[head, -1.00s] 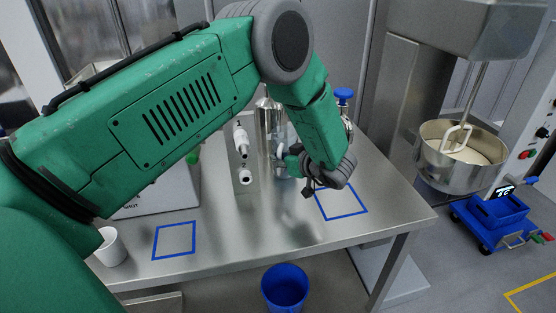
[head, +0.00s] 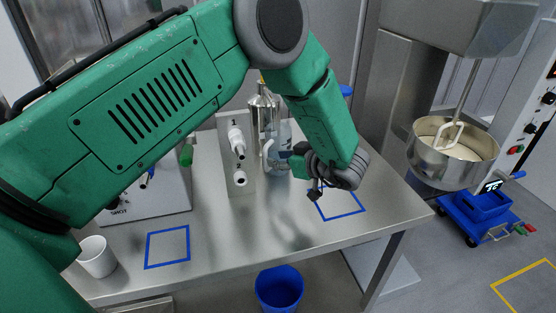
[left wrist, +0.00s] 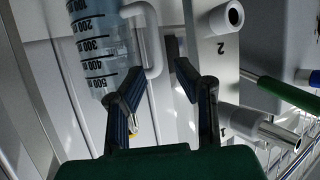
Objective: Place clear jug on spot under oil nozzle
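The clear jug (head: 278,166) stands on the steel table beside the numbered nozzle panel, partly hidden by my left arm. In the left wrist view the jug (left wrist: 92,45) shows black volume marks and a pale handle (left wrist: 157,38). My left gripper (head: 291,158) is beside the jug in the head view. In the left wrist view its two fingers (left wrist: 158,70) are apart, with the handle just beyond and between the tips. No firm grip shows. Two white nozzles, 1 (head: 236,140) and 2 (head: 240,178), stick out from the panel. My right gripper is not in view.
Blue outlined squares mark the table at left (head: 168,263) and right (head: 348,214). I cannot tell which is the oil spot. A white cup (head: 97,258) stands at the left edge. A metal canister (head: 262,108) is behind the jug. A blue bin (head: 279,290) is below the table.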

